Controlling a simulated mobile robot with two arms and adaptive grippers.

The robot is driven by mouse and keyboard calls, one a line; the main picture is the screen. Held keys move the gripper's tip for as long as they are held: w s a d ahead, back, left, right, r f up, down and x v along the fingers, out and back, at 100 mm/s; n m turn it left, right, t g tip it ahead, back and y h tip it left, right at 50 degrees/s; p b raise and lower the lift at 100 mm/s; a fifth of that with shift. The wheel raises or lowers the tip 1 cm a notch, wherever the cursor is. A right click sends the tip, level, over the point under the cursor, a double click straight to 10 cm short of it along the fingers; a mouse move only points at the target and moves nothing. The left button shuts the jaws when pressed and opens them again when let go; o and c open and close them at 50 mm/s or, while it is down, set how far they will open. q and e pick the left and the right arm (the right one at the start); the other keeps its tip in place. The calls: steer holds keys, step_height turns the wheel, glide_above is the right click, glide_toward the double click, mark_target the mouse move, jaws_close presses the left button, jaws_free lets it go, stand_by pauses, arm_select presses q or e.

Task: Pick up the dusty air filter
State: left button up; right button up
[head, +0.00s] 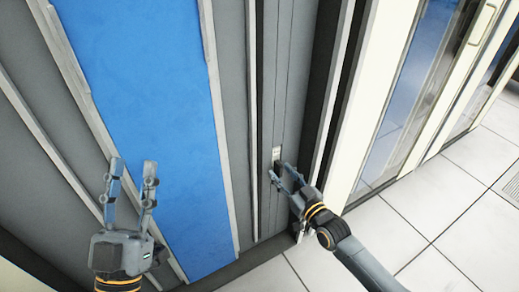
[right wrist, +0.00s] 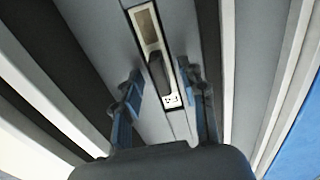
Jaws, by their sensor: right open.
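I cannot make out a dusty air filter in either view. My right gripper (head: 281,172) is open at a narrow grey cabinet door, close to a small pale latch plate (head: 277,154). In the right wrist view, the latch plate (right wrist: 148,27) carries a dark handle (right wrist: 158,75), which lies between the two open blue-grey fingers of my right gripper (right wrist: 160,80). I cannot tell whether the fingers touch it. My left gripper (head: 132,178) is open and empty, in front of the grey and blue cabinet front.
A wide blue panel (head: 150,100) with pale edge strips fills the left of the head view. White-framed glass doors (head: 405,90) stand at the right. The tiled white floor (head: 440,200) is clear at lower right.

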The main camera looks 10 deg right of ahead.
steer(key=shift+w+a, duration=0.1)
steer(key=shift+w, duration=0.25)
steer(key=shift+s, duration=0.15)
steer(key=shift+c, duration=1)
jaws_close()
steer(key=shift+r, duration=0.1)
